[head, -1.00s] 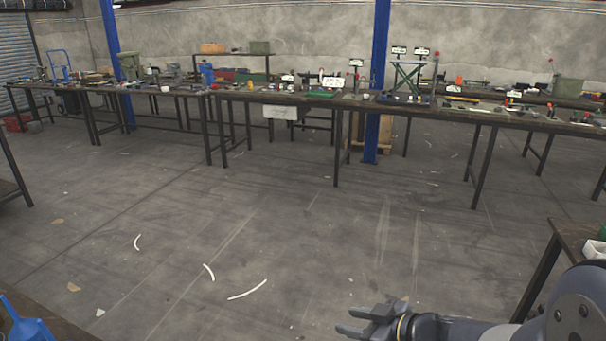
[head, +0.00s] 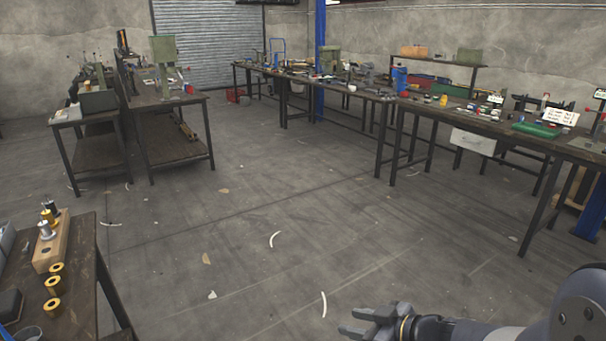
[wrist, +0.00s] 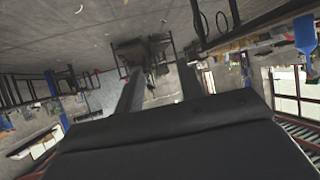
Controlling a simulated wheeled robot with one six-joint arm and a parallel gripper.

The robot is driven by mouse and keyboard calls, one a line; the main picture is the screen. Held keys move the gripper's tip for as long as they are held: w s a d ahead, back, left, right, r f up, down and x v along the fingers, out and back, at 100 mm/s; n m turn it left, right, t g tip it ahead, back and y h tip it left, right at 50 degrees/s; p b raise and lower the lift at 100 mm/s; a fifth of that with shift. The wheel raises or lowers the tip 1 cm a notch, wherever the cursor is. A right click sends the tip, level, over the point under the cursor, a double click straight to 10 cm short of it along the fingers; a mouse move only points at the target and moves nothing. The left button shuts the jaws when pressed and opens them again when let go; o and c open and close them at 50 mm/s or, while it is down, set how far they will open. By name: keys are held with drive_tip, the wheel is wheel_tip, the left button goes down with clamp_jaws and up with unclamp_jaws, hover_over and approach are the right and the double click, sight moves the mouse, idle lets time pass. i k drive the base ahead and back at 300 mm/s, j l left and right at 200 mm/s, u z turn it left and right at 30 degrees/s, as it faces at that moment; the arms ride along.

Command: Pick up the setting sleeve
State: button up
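My gripper (head: 352,321) is over open floor at the bottom of the head view, away from every bench. In the wrist view (wrist: 157,88) its two fingers stand apart with nothing between them. I cannot say for sure which object is the setting sleeve. On the near left bench a wooden block (head: 47,252) holds small upright cylinders, among them a silver one (head: 45,230), a dark one (head: 49,207) and a brass-coloured one (head: 48,217). Several brass-coloured rings or bushings (head: 54,286) lie beside the block.
The near left bench (head: 85,275) is cut off by the frame. Two benches with green presses (head: 164,62) stand at the back left. A long cluttered bench (head: 480,122) runs along the right, by a blue post (head: 320,60). The floor (head: 240,210) between is mostly clear, with a few scraps.

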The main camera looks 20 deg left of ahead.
sight(54, 308)
drive_tip(key=i+j+u, duration=0.15)
drive_tip(key=i+u, duration=0.15)
drive_tip(key=u, duration=0.15)
drive_tip(key=i+j+u, duration=0.1)
drive_tip(key=i+u, duration=0.2)
drive_tip(key=u, duration=0.2)
drive_tip(key=i+u, duration=0.3)
drive_tip(key=u, duration=0.15)
drive_tip(key=i+l+u, duration=0.25)
drive_tip(key=u, duration=0.2)
drive_tip(key=i+j+u, duration=0.1)
drive_tip(key=i+u, duration=0.5)
drive_tip(key=i, duration=0.15)
